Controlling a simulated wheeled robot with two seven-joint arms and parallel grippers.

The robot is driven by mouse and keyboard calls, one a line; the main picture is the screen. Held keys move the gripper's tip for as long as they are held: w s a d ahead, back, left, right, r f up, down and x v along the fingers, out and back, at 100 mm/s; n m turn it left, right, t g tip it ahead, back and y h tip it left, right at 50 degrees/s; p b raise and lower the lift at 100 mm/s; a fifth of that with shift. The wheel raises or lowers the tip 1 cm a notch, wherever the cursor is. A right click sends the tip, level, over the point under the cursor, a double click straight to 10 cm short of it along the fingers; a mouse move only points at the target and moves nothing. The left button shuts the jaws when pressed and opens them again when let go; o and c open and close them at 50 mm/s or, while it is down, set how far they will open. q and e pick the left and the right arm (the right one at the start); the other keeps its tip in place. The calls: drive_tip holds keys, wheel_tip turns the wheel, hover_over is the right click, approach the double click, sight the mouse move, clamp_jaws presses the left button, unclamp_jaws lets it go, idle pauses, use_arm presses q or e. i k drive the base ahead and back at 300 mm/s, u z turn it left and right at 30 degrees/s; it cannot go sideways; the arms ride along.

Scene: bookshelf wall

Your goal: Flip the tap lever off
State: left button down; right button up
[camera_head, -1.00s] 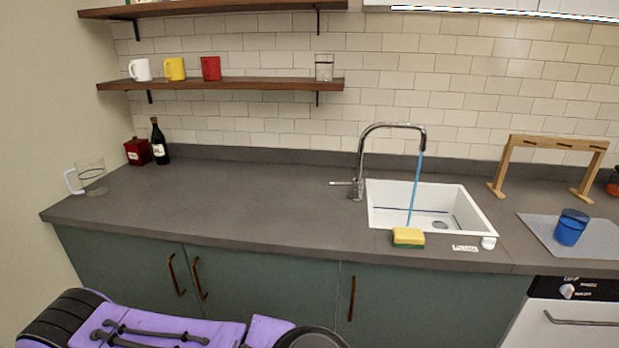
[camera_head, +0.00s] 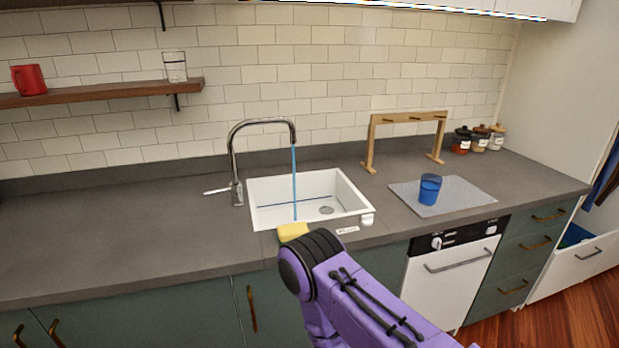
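The chrome tap (camera_head: 234,165) stands behind the left side of the white sink (camera_head: 262,218). Its lever (camera_head: 216,191) sticks out to the left near the base. A blue stream of water (camera_head: 295,185) runs from the spout down into the sink. A purple arm of mine rises from the bottom in front of the counter, partly covering the sponge. Neither gripper's fingers show, so I cannot see their state. Nothing is touching the lever.
A yellow sponge (camera_head: 292,231) lies at the sink's front edge. A blue cup (camera_head: 429,189) stands on a grey mat (camera_head: 470,192) to the right, below a wooden rack (camera_head: 408,118). The counter left of the tap is clear. A drawer (camera_head: 590,255) at the far right stands open.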

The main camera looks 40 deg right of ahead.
sight(234, 188)
drive_tip(key=z, duration=0.8)
